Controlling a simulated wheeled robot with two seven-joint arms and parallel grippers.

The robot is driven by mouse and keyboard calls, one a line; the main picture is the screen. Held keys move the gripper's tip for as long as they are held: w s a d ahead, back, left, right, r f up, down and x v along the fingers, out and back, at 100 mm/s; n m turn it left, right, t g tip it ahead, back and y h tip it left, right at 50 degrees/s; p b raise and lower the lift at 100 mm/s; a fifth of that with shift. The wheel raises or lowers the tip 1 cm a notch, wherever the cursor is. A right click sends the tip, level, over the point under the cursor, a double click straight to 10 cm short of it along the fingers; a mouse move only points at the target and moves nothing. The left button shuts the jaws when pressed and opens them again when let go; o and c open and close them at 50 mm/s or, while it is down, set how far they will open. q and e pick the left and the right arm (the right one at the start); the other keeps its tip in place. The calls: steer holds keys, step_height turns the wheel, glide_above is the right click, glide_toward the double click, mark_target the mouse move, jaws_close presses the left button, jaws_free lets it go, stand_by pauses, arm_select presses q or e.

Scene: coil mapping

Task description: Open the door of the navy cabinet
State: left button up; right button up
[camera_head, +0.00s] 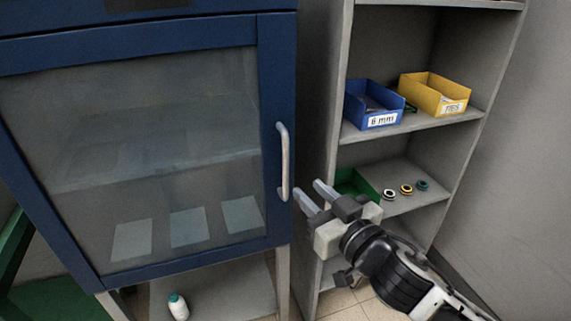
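The navy cabinet (270,100) fills the left of the head view. Its glass-fronted door (150,150) appears shut, with several pale rectangles low behind the glass. A silver vertical bar handle (284,162) sits on the right side of the door. My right gripper (314,192) is just right of and slightly below the handle, apart from it in the picture. Its two fingers are spread, with nothing between them, pointing up and left toward the handle. My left gripper is not in the view.
A grey shelf unit (342,60) stands right of the cabinet, close behind my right arm. It holds a blue bin (381,122), a yellow bin (430,95), a green bin and small coils (406,190). A white bottle (178,306) stands below the cabinet.

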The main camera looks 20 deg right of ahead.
mark_target(287, 170)
steer(key=p+x, duration=0.1)
steer(key=x, duration=0.8)
steer(key=shift+w+a, duration=0.15)
steer(key=shift+w, duration=0.15)
steer(key=shift+c, duration=0.3)
jaws_close()
